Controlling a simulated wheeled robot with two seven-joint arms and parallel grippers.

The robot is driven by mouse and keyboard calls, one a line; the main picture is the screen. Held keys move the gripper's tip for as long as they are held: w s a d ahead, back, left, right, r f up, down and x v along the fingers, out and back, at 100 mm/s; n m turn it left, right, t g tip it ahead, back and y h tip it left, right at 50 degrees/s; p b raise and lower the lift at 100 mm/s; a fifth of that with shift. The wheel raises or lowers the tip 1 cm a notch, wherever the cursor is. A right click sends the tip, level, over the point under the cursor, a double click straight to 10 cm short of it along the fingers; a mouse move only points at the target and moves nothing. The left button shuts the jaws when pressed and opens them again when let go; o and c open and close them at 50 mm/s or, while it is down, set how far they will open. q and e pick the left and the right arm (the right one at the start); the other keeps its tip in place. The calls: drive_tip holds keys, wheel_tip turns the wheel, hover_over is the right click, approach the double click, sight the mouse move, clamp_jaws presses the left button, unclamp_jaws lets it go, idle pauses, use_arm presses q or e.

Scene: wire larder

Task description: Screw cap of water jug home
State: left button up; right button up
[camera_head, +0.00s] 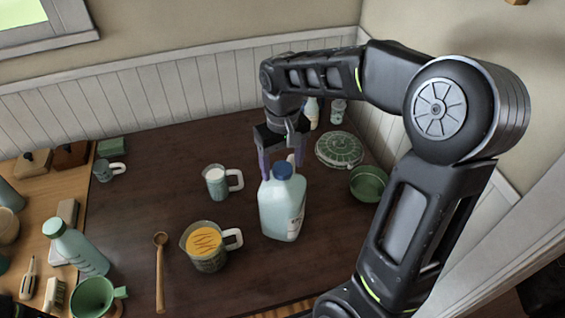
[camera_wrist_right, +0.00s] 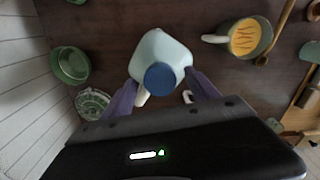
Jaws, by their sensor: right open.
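The water jug (camera_head: 281,212), pale blue-green with a label on its side, stands upright on the dark table. Its blue cap (camera_head: 283,171) sits on the neck; the threads are hidden, so I cannot tell how tight it is. My right gripper (camera_head: 281,163) is at the cap from behind and above, its purple fingers apart. In the right wrist view the cap (camera_wrist_right: 161,78) lies between the open fingers (camera_wrist_right: 162,92), with a gap on each side, and the jug body (camera_wrist_right: 160,52) shows beyond it. I do not see my left gripper.
A white-topped mug (camera_head: 216,182) and a jug with orange contents (camera_head: 205,243) stand left of the water jug. A green bowl (camera_head: 368,183) and a patterned round green item (camera_head: 339,149) are to its right. A wooden spoon (camera_head: 160,272) lies front left, near a teal bottle (camera_head: 78,248).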

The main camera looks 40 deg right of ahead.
drive_tip(key=n, duration=0.4)
drive_tip(key=shift+p, duration=0.3)
drive_tip(key=n, duration=0.3)
drive_tip(key=n, duration=0.3)
drive_tip(key=shift+p, duration=0.4)
drive_tip(key=n, duration=0.3)
drive_tip(key=shift+n, duration=0.4)
drive_tip(key=n+p, duration=0.1)
drive_tip(key=n, duration=0.4)
drive_tip(key=shift+r, duration=0.1)
drive_tip(key=shift+n, duration=1)
